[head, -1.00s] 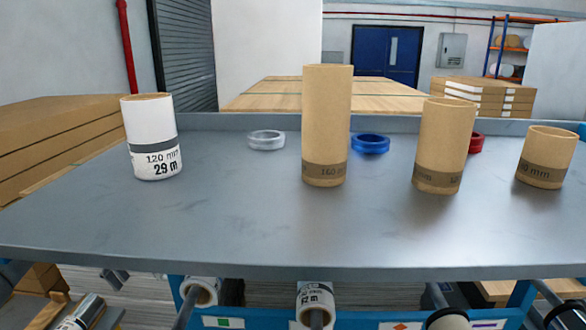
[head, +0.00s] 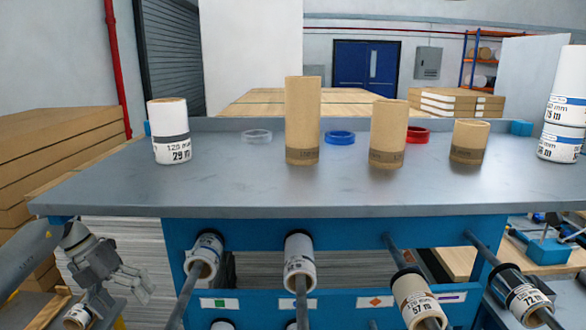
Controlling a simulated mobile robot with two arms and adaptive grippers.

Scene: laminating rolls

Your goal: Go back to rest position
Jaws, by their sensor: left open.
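My left gripper (head: 138,284) shows at the lower left, below the level of the tabletop and in front of the blue rack. Its fingers point to the right, are apart and hold nothing that I can see. A white roll marked 120 mm, 29 m (head: 170,132) stands upright at the left of the grey table (head: 230,190). Three brown rolls stand to its right: a tall one (head: 302,120), a middle one (head: 388,133) and a short one (head: 468,142). My right gripper is not in view.
Clear (head: 256,136), blue (head: 340,138) and red (head: 418,135) rings lie toward the back. White rolls (head: 566,90) are stacked at the right edge. Rods with rolls (head: 299,262) stick out of the blue rack (head: 345,235). Cardboard stacks (head: 60,170) stand left. The tabletop front is clear.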

